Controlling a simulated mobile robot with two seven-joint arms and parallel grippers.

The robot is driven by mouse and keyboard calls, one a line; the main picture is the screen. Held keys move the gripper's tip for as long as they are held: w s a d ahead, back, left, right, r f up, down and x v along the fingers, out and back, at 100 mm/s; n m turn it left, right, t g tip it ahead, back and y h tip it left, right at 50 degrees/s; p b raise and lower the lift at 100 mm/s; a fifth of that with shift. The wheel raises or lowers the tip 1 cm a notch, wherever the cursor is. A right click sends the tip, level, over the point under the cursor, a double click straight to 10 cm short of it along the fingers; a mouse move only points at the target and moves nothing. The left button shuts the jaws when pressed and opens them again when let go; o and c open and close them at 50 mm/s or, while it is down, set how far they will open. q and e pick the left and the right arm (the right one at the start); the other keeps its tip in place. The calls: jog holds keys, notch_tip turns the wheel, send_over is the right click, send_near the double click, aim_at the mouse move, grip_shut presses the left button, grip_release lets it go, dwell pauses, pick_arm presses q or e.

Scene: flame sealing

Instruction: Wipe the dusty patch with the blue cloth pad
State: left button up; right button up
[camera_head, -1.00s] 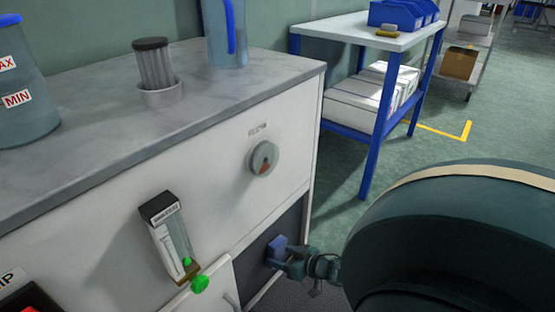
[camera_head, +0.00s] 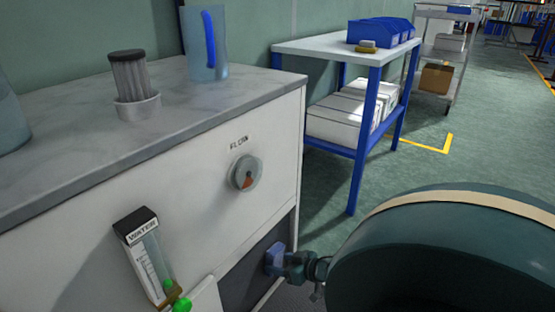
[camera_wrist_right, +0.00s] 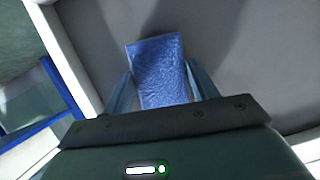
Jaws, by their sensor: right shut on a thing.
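The blue cloth pad (camera_head: 274,258) is held in my right gripper (camera_head: 287,262), in front of the dark lower panel (camera_head: 252,284) of the white cabinet, near its right edge. In the right wrist view the pad (camera_wrist_right: 160,70) stands out between the two fingers of the gripper (camera_wrist_right: 162,88), which is shut on it. Behind the pad there is a pale grey surface with darker shading. I cannot tell whether the pad touches it. I cannot make out a distinct dusty patch in either view. My left gripper is not in view.
The white cabinet (camera_head: 215,205) carries a round dial (camera_head: 246,173) and a water flow gauge (camera_head: 147,258). A ribbed filter in a cup (camera_head: 133,85) and a jug (camera_head: 206,45) stand on its top. A blue-framed table (camera_head: 358,150) stands beyond open floor.

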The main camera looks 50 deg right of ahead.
aim_at(247, 285)
jog(key=shift+w+d+r+b, duration=0.1)
jog(key=shift+d+b, duration=0.25)
jog(key=shift+d, duration=0.55)
jog(key=shift+a+r+p, duration=0.1)
jog(key=shift+a+p, duration=0.7)
jog(key=shift+a, duration=0.2)
jog(key=shift+a+p, duration=0.35)
jog(key=shift+a, duration=0.5)
jog(key=shift+s+a+p, duration=0.2)
jog(key=shift+a+p, duration=1)
jog(key=shift+a, duration=1.25)
jog(key=shift+s+a+p, duration=0.15)
jog(key=shift+a+p, duration=0.25)
jog(key=shift+a, duration=0.7)
jog(key=shift+s+a+p, duration=0.15)
jog(key=shift+a+p, duration=0.25)
jog(key=shift+a, duration=0.65)
jog(key=shift+s+a+p, duration=0.15)
jog(key=shift+a+p, duration=0.15)
jog(key=shift+a, duration=0.7)
jog(key=shift+s+a+p, duration=0.1)
jog(key=shift+a+p, duration=0.15)
jog(key=shift+a, duration=0.7)
jog(key=shift+s, duration=0.1)
